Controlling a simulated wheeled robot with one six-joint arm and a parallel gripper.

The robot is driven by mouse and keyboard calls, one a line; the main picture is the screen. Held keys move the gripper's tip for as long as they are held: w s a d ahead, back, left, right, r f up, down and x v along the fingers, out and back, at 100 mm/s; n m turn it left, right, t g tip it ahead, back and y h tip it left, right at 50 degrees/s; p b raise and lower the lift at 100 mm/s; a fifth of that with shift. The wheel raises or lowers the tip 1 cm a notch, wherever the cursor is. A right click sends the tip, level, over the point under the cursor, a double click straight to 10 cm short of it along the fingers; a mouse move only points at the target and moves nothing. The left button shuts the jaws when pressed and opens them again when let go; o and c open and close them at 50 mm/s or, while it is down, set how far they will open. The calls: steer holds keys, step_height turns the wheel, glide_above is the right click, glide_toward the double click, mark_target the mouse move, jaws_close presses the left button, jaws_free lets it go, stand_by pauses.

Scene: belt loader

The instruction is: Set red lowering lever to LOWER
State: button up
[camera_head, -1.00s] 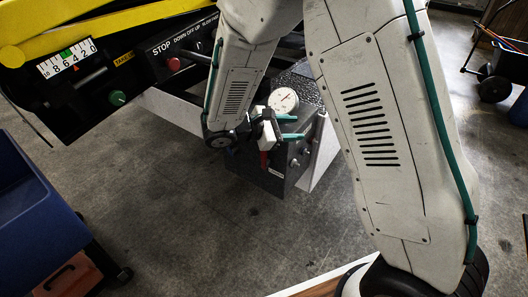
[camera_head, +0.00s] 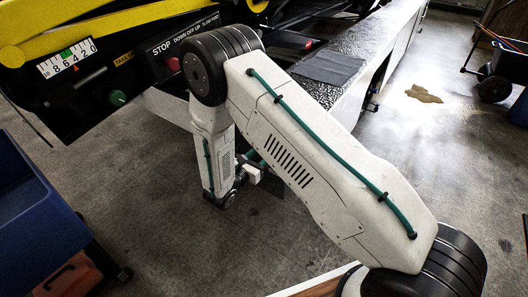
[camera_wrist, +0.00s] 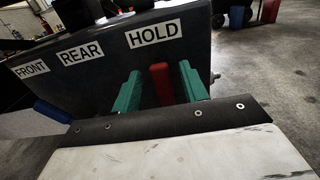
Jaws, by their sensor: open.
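The red lever (camera_wrist: 162,84) stands between the two green fingers of my gripper (camera_wrist: 160,70) in the wrist view. The fingers are open, one on each side of it; I cannot tell whether either touches it. Behind it is a dark panel (camera_wrist: 100,85) with the labels FRONT, REAR and HOLD (camera_wrist: 156,33). HOLD is just above the lever. No LOWER label shows. In the head view my gripper (camera_head: 256,164) is small and partly hidden by my arm beside the dark box, and the red lever is hidden there.
A blue lever or handle (camera_wrist: 51,111) is at the panel's lower left. In the head view, the yellow-and-black loader (camera_head: 100,60) has a STOP button and a green knob (camera_head: 118,98). A blue bin (camera_head: 35,205) stands left. A brown stain (camera_head: 423,94) marks the floor.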

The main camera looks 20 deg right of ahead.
steer(key=shift+x, duration=1.15)
steer(key=shift+c, duration=0.3)
jaws_close()
